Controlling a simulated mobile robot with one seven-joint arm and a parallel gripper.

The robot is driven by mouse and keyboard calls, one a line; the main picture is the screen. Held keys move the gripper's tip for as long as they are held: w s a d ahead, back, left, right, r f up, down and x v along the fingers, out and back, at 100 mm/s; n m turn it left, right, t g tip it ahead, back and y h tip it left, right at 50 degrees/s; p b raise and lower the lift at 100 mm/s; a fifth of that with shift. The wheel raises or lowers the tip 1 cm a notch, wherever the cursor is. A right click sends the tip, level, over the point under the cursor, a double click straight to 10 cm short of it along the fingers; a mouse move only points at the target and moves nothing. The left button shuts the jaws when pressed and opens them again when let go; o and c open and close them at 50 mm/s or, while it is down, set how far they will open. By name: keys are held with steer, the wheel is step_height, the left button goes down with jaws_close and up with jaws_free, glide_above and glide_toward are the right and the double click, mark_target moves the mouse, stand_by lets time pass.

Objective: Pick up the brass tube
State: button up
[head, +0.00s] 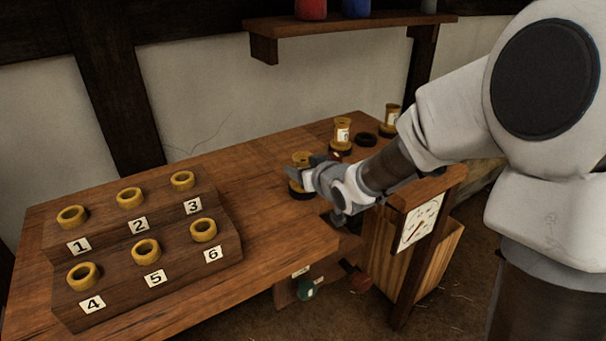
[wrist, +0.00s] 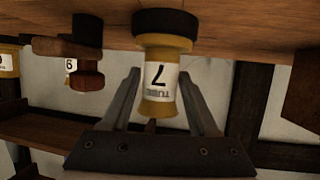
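A brass tube (wrist: 157,108) with a white label marked 7 stands on a dark round base (wrist: 166,22) on the bench. The wrist view shows it upside down. The same tube (head: 301,158) shows in the head view, partly hidden by my gripper (head: 302,176). My gripper, also in the wrist view (wrist: 160,82), is open, with one finger on each side of the tube. Narrow gaps seem to show between fingers and tube. Two other labelled brass tubes stand further back, one in the middle (head: 342,131) and one at the far right (head: 391,114).
A stepped wooden rack (head: 140,262) with several brass rings and numbers 1 to 6 is on the left of the bench (head: 262,242). A dark ring (head: 365,139) lies between the back tubes. A dial (head: 420,223) stands beneath my arm. A wall shelf (head: 350,23) is above.

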jaws_close()
steer(key=shift+r, duration=0.1)
